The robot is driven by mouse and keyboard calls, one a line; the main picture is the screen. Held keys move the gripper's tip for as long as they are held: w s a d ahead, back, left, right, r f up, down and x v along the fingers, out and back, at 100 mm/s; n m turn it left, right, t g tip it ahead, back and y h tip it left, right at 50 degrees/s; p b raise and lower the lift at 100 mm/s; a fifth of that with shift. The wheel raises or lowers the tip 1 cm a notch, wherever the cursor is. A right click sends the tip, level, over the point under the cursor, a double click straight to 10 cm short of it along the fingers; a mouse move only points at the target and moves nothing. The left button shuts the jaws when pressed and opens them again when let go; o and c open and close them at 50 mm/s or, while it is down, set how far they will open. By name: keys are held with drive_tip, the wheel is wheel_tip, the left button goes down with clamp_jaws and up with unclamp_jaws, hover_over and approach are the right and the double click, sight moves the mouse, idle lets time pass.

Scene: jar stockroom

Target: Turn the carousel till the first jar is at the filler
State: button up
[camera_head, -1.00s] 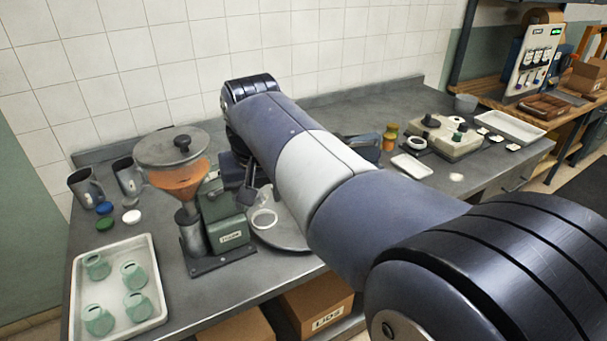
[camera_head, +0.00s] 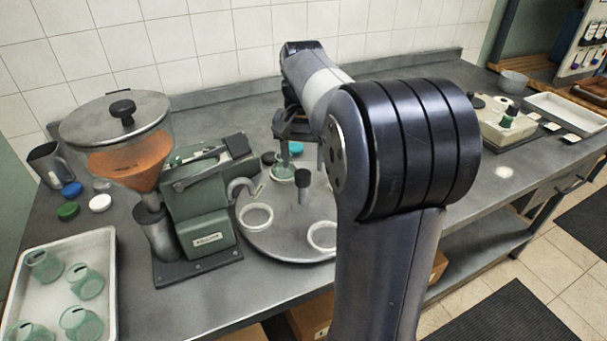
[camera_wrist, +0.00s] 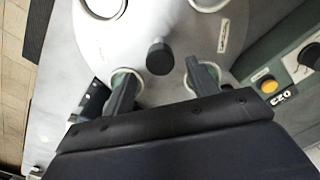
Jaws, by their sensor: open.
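The carousel (camera_head: 285,243), a round grey plate, bears white rings and a short dark central post (camera_head: 303,190). Two rings, front left (camera_head: 256,217) and front right (camera_head: 322,237), look empty. A greenish jar (camera_head: 283,173) seems to sit in a back ring, partly hidden. The filler (camera_head: 205,205) is a green machine with an orange-filled hopper (camera_head: 127,160); its curved spout (camera_head: 240,185) hangs near the front-left ring. My gripper (camera_head: 300,160) is open above the carousel's back. In the wrist view, its fingers (camera_wrist: 160,82) straddle the post (camera_wrist: 160,58), apart from it, each overlapping a ring.
A white tray (camera_head: 105,245) of green jars stands at the left. Blue, green and white lids (camera_head: 70,210) and a metal mug (camera_head: 47,165) lie near the filler. A cream device (camera_head: 500,125) and another tray (camera_head: 565,112) stand at the right. My arm hides the bench's middle.

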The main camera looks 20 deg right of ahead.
sight(303, 173)
drive_tip(key=shift+f, duration=2.15)
drive_tip(key=shift+c, duration=0.3)
clamp_jaws()
